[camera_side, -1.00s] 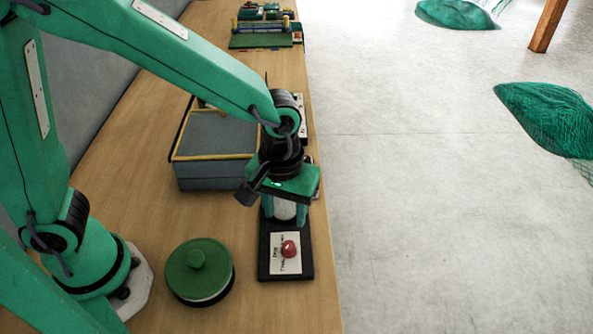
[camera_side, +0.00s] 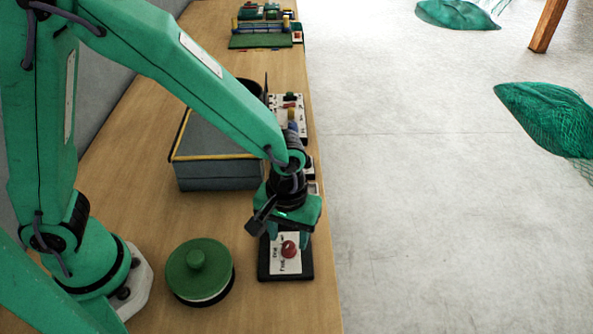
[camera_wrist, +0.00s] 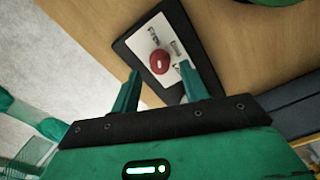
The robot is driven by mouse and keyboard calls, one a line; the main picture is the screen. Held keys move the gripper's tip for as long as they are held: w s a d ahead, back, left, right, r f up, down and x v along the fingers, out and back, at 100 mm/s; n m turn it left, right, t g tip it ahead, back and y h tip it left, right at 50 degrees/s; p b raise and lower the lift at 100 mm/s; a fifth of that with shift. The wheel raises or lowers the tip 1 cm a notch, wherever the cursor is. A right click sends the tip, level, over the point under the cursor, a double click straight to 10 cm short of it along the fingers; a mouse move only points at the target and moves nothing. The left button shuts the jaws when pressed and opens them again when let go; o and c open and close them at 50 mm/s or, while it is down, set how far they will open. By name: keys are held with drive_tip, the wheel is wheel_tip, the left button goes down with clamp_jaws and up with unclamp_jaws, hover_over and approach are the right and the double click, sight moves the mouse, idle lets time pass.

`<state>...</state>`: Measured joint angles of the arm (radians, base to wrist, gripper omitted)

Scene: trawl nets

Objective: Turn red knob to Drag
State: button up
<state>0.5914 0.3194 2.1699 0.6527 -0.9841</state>
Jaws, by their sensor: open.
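The red knob (camera_side: 289,249) sits on a white label plate (camera_side: 279,262) with dark lettering, on a black base (camera_side: 300,275) near the table's right edge. In the wrist view the red knob (camera_wrist: 159,62) shows ahead of the fingertips, with small words around it that I cannot read clearly. My gripper (camera_side: 287,236) is just behind the knob in the side view. In the wrist view my gripper (camera_wrist: 160,75) is open, its two green fingers apart, with the knob roughly in line with the gap. I cannot tell whether a finger touches the knob.
A round green lidded container (camera_side: 200,272) stands left of the knob's base. A grey box with yellow edging (camera_side: 215,165) stands behind it. Another panel with knobs (camera_side: 291,112) is farther back along the right edge. Table in front of the base is clear.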

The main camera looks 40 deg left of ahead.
sight(289, 248)
drive_tip(key=shift+f, duration=1.15)
clamp_jaws()
drive_tip(key=shift+m, duration=0.5)
drive_tip(key=m, duration=1.1)
